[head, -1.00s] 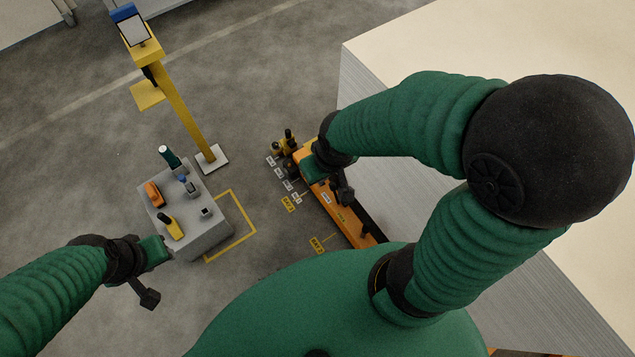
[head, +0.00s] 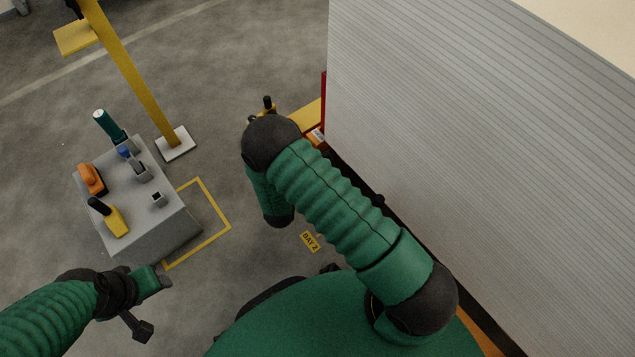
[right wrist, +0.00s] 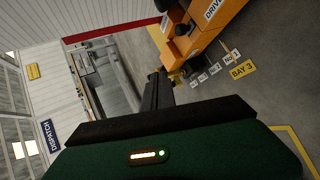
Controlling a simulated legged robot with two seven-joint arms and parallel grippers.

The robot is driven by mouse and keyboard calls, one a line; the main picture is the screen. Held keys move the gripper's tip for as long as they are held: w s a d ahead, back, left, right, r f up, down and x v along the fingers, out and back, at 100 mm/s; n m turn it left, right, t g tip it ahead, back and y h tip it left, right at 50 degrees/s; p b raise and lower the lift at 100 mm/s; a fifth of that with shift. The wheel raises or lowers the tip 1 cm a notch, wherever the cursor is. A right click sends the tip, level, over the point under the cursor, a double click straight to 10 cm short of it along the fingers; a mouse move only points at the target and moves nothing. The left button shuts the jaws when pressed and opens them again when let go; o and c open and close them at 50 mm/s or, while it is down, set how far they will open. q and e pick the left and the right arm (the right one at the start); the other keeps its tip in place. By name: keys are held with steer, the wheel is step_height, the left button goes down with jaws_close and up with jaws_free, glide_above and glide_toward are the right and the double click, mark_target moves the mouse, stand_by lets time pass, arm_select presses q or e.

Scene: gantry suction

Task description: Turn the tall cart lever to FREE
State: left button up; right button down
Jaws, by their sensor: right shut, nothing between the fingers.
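No FREE mark is readable. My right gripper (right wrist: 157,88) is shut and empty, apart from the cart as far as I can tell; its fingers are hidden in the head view. My left gripper (head: 164,280) is at lower left, its jaws unclear.
A grey block (head: 140,185) with several coloured handles stands left, near my left gripper. A yellow post (head: 130,75) rises behind it. A large pale ribbed stack (head: 450,130) fills the right.

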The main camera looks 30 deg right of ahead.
arm_select(q)
steer(key=b+x, duration=0.1)
steer(key=x, duration=0.1)
steer(key=s+b+x, duration=0.1)
steer(key=x, duration=0.2)
steer(key=shift+f, duration=0.25)
arm_select(e)
step_height(320, 180, down, 7)
steer(key=s+d+n+h, duration=0.2)
steer(key=shift+s+d+f+h, duration=0.2)
steer(key=shift+s+d+h, duration=0.05)
steer(key=shift+d+h, duration=0.05)
arm_select(q)
steer(key=shift+f+b, duration=0.1)
steer(key=shift+b, duration=0.25)
arm_select(e)
steer(key=f+b+x, duration=0.1)
steer(key=b+x, duration=0.6)
steer(key=x, duration=0.2)
arm_select(q)
steer(key=s+b+x, duration=0.1)
steer(key=s+x, duration=0.1)
steer(key=x, duration=0.6)
steer(key=shift+f, duration=0.4)
arm_select(e)
steer(key=s+d+r, duration=0.2)
steer(key=shift+d+r, duration=0.25)
steer(key=shift+r, duration=0.05)
